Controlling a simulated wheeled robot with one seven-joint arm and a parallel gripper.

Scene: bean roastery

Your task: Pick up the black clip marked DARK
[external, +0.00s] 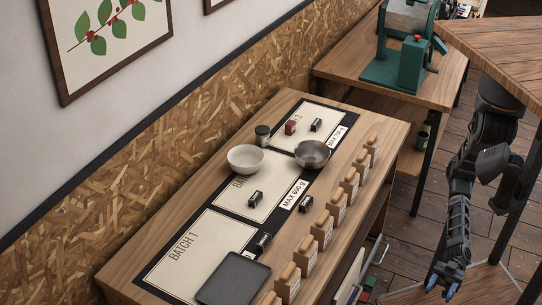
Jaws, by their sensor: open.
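Several small black blocks or clips with pale labels lie on the wooden table: one on the middle mat panel (255,199), one near its right edge (305,203), one at the top corner of the front panel (263,243), and one on the far panel (316,125). Their lettering is too small to read, so I cannot tell which is marked DARK. A dark red one (290,127) sits on the far panel. My gripper (441,287) hangs pointing down at the lower right, beside the table and well away from the clips. It is open and empty.
A white bowl (245,158), a metal bowl (312,153), a dark jar (262,135) and a black tray (233,279) stand on the table. A row of cork-topped containers (322,229) lines its right edge. A wooden tabletop (505,45) overhangs near my arm.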

